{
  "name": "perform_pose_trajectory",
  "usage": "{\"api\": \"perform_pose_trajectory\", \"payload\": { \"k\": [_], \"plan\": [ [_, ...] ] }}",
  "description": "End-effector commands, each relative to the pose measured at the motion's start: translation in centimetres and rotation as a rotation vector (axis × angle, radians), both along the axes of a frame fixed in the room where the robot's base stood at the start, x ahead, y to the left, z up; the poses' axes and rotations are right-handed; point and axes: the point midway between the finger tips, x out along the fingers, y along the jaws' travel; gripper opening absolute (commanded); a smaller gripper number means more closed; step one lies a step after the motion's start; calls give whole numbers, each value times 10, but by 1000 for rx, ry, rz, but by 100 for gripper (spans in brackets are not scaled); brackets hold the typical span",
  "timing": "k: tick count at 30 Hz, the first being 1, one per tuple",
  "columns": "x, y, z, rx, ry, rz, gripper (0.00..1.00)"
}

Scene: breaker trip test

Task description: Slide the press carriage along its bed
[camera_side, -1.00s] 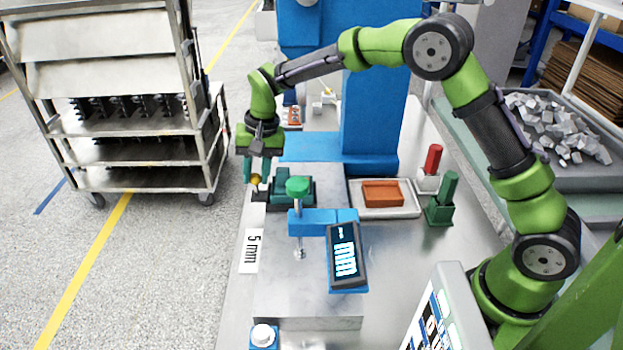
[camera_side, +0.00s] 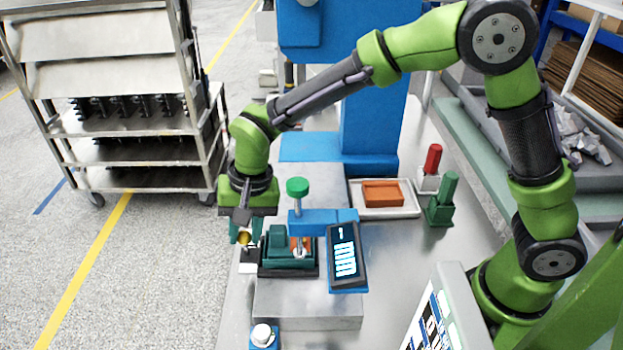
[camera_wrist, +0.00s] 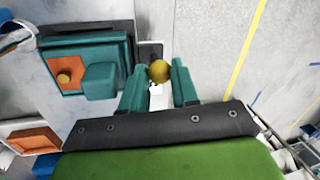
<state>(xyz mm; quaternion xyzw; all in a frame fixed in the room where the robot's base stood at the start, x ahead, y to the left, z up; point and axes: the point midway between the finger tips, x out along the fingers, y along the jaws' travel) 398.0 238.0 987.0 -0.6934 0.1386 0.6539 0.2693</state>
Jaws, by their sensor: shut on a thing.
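The press carriage (camera_side: 287,262) is a dark teal block on a black base, on the grey metal bed (camera_side: 310,308). It sits under the blue clamp arm (camera_side: 318,222) with the green-knobbed screw (camera_side: 297,188). An orange piece with a small round boss (camera_wrist: 65,77) sits in the carriage. My gripper (camera_side: 243,240) is at the carriage's left side, shut on a yellow ball knob; the knob (camera_wrist: 159,71) shows between the teal fingers in the wrist view. The knob's link to the carriage is partly hidden.
A black display (camera_side: 345,255) on a blue mount stands close right of the carriage. A white button on a blue box (camera_side: 263,337) is at the bed's front.

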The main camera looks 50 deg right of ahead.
Motion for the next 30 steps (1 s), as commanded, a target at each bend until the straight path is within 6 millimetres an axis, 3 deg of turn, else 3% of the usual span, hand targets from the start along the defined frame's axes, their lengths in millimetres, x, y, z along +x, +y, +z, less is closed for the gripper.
{"api": "perform_pose_trajectory", "payload": {
  "k": [9, 26, 27, 30],
  "plan": [
    [-34, 33, 1, 0, 1, 0, 0],
    [-43, 43, 1, 2, 5, 2, 0],
    [-43, 43, 1, 3, 6, 3, 35],
    [-42, 42, 1, 3, 4, 2, 39]
  ]
}}
